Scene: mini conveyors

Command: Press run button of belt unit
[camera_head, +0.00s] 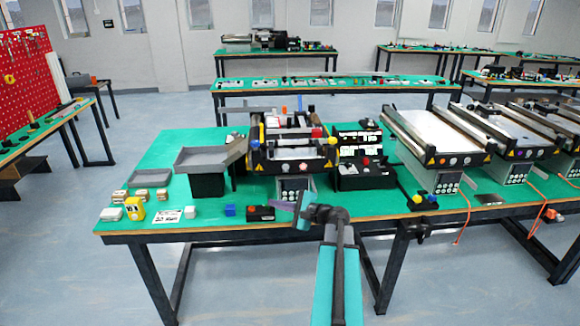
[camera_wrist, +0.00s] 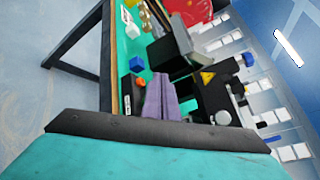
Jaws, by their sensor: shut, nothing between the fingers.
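A belt unit (camera_head: 293,152) with yellow warning signs and coloured buttons on its front stands on the green table, above and behind my gripper in the head view. In the wrist view its dark front panel (camera_wrist: 212,95) shows to the right of the fingers, with a pale round knob (camera_wrist: 223,117). Which button is the run button I cannot tell. A small black box (camera_head: 262,213) with an orange button lies left of my gripper; it also shows in the wrist view (camera_wrist: 132,92). My gripper (camera_head: 299,196), with purple fingers (camera_wrist: 160,76), is shut and empty near the table's front edge.
A grey tray (camera_head: 208,154) on a black bin (camera_head: 207,185) stands left of the unit. A blue cube (camera_head: 230,210), a white cube (camera_head: 190,212) and a yellow object (camera_head: 135,209) lie near the front edge. More conveyors (camera_head: 440,140) stand to the right.

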